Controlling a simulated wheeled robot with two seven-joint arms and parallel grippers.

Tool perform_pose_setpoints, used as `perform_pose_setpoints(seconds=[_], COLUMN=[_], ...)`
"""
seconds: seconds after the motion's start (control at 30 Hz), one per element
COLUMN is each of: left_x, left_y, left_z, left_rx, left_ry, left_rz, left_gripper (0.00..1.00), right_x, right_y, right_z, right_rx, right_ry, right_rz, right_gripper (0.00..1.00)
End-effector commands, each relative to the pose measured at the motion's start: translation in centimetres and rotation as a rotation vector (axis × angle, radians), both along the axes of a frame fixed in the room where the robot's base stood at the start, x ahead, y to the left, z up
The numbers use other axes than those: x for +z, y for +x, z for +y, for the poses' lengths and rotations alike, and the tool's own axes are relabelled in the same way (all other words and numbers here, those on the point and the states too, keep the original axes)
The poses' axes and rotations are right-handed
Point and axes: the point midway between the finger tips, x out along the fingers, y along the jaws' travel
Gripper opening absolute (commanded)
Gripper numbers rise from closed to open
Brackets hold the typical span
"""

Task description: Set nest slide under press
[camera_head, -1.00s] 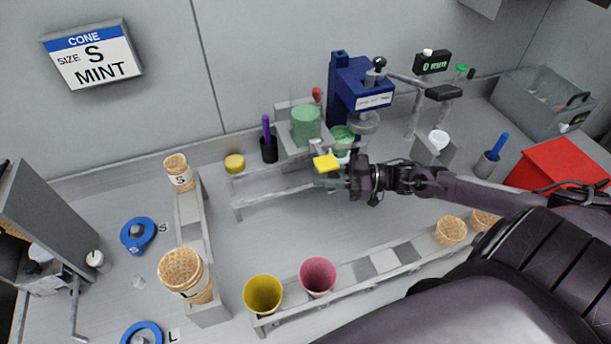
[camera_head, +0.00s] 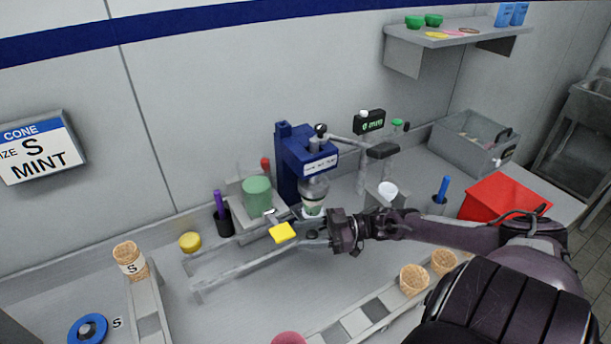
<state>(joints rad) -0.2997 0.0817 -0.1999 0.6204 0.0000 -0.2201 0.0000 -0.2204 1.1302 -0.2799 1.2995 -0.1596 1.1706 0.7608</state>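The blue press (camera_head: 297,160) stands at the back of the counter, its clear round head (camera_head: 314,187) pointing down. A small holder with green mint (camera_head: 312,208), which looks like the nest slide, sits directly below the head. Any small sideways offset is hard to judge. A dark knob (camera_head: 312,235) lies in front of it, on or beside the metal rails (camera_head: 250,268). My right gripper (camera_head: 327,232) is just right of the knob, at or very near it; contact and finger gap are unclear. A yellow tab (camera_head: 282,232) is left of the knob. My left gripper is out of view.
A green tub (camera_head: 257,196) and a black cup with a purple tool (camera_head: 222,220) stand left of the press. A cone rack (camera_head: 358,322) runs along the front below my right arm. A red box (camera_head: 505,197) is at right. The counter between rails and rack is clear.

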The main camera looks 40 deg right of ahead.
Motion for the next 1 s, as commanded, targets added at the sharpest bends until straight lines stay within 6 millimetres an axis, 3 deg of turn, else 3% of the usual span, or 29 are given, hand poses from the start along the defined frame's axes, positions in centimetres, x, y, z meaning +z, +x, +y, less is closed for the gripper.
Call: perform_pose_setpoints(seconds=[0.3,0.7,1.0], left_x=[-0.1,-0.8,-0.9], left_y=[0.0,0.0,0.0], left_z=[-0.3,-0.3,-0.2], left_rx=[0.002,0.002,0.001], left_ry=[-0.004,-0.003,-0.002], left_rz=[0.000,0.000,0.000], left_gripper=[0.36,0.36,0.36], right_x=[-0.1,-0.2,0.0], right_y=[-0.3,-3.9,-4.7], right_z=[-0.2,-5.3,-6.4], right_rx=[0.001,-0.002,0.000], right_ry=[0.002,0.000,0.002], right_rz=[0.001,0.002,0.000], right_gripper=[0.49,0.49,0.49])
